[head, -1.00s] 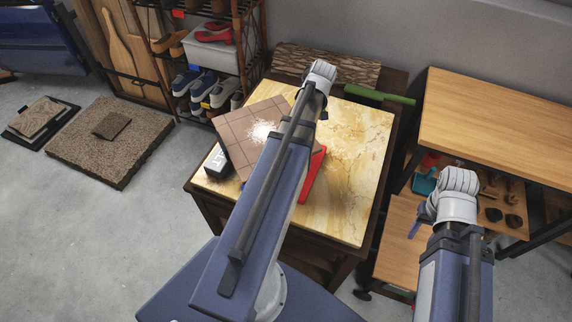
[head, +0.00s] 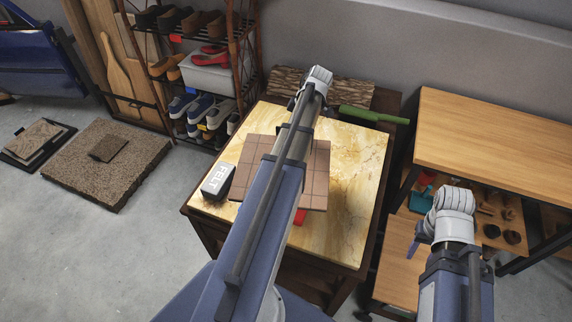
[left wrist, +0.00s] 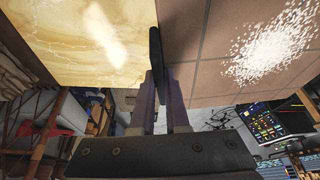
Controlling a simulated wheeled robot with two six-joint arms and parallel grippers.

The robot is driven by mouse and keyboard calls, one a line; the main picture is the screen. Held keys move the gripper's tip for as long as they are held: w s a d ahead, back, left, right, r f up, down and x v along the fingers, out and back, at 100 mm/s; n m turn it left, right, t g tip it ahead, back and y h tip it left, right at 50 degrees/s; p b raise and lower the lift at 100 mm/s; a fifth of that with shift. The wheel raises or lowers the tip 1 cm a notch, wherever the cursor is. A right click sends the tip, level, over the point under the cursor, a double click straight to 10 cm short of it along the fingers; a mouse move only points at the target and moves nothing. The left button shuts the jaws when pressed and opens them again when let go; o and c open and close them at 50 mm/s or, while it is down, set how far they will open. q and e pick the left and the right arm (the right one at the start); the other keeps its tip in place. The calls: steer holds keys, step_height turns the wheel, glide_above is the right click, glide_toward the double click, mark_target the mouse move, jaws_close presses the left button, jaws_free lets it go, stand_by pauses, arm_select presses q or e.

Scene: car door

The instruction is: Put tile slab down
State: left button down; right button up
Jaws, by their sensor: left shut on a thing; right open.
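The brown tile slab (head: 317,176) with a grid of grooves is over the marble-topped table (head: 350,150), partly hidden behind my left arm. Its edges look roughly in line with the table; whether it touches the top is unclear. In the left wrist view the slab (left wrist: 212,60) fills the upper right, with a white speckled glare. My left gripper (left wrist: 162,82) is shut at the slab's edge, beside a dark strip; the arm hides this grip in the head view. My right gripper (head: 423,236) is open and empty at the right, away from the table.
A red item (head: 300,216) shows partly under the slab's front edge. The table's right side is clear.

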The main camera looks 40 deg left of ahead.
arm_select(q)
steer(key=shift+f+b, duration=2.45)
steer(key=shift+f, duration=0.45)
step_height(320, 180, down, 4)
steer(key=b, duration=0.4)
steer(key=shift+r, duration=0.3)
steer(key=shift+f, duration=0.1)
steer(key=c, duration=0.9)
jaws_free()
